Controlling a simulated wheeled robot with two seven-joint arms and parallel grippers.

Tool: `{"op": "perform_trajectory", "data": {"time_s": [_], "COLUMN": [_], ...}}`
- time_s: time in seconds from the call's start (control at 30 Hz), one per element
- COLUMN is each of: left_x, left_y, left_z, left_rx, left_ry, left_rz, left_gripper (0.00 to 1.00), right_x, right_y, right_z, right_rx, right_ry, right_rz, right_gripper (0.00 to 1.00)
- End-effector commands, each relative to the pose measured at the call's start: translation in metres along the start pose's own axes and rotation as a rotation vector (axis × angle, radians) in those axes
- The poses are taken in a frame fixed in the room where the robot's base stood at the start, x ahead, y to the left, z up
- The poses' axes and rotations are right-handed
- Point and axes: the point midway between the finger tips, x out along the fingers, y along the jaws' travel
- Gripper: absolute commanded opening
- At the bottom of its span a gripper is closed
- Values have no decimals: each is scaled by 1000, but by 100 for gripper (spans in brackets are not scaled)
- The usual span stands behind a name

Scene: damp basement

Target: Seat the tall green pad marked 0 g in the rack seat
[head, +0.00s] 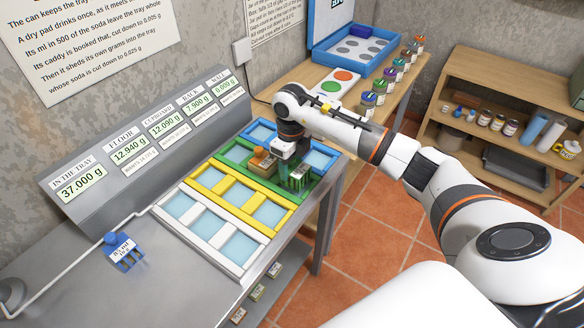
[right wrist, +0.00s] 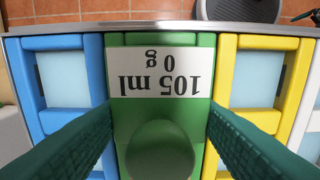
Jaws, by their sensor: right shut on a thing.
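My right gripper (head: 296,178) reaches down over the green tray frame (head: 238,152) and is shut on the tall green pad (head: 303,172). In the right wrist view the pad (right wrist: 160,115) stands between the two dark green fingers (right wrist: 160,108), with its white label "105 ml 0 g" upside down. The pad is over the right end of the green frame; I cannot tell whether its foot is in the seat or a little above it. The small plate over the tray labelled RACK (head: 197,105) reads 7.900 g. My left gripper is not in view.
An orange-topped block (head: 263,158) stands in the green frame beside my gripper. A blue frame (head: 262,131) lies behind, yellow (head: 212,190) and white (head: 178,218) frames in front, with pale blue pads. Jars (head: 380,88) line the back bench.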

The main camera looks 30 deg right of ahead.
Motion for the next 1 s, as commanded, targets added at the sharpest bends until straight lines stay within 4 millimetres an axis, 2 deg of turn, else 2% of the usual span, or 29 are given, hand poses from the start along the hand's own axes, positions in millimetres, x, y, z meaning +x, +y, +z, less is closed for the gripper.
{"op": "perform_trajectory", "data": {"time_s": [0.17,0.5,0.53,0.67,1.0], "left_x": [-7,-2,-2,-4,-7], "left_y": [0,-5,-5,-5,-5], "left_z": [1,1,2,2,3], "left_rx": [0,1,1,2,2], "left_ry": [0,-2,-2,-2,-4], "left_rz": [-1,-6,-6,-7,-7], "left_gripper": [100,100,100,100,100], "right_x": [23,29,29,28,23], "right_y": [0,0,0,0,0], "right_z": [0,0,0,0,0], "right_rx": [1,1,1,1,1], "right_ry": [-2,0,0,0,0], "right_rz": [-1,1,1,1,0], "right_gripper": [32,32,55,75,75]}}
